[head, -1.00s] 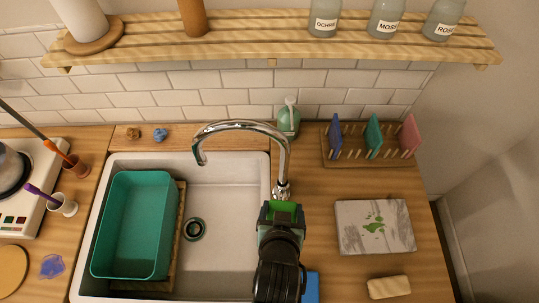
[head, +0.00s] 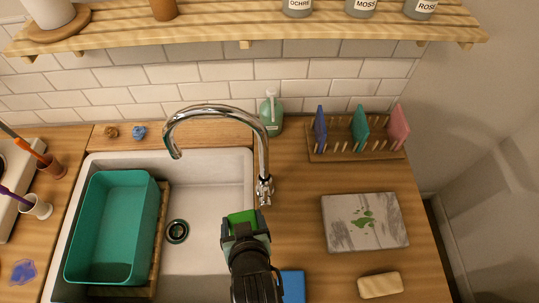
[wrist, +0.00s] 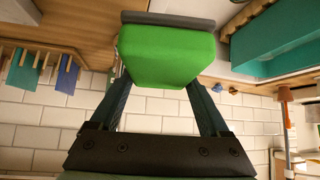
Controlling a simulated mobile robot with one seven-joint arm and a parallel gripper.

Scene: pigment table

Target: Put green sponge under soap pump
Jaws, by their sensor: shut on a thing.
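The green sponge (head: 241,218) is held in my gripper (head: 245,228) near the right edge of the sink, below the tap in the head view. In the wrist view the bright green sponge (wrist: 167,55) sits between both fingers of my gripper (wrist: 165,85), which is shut on it. A dark grey layer shows along one side of it. The soap pump (head: 271,113), a green bottle with a pale top, stands upright at the back of the counter, just right of the tap's arch. My gripper is in front of it and apart from it.
The chrome tap (head: 263,165) rises between my gripper and the soap pump. A teal basin (head: 112,228) sits in the sink (head: 205,180). A rack (head: 355,150) of coloured pieces, a stained slab (head: 340,235), a beige block (head: 380,285) and a blue item (head: 293,286) lie right.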

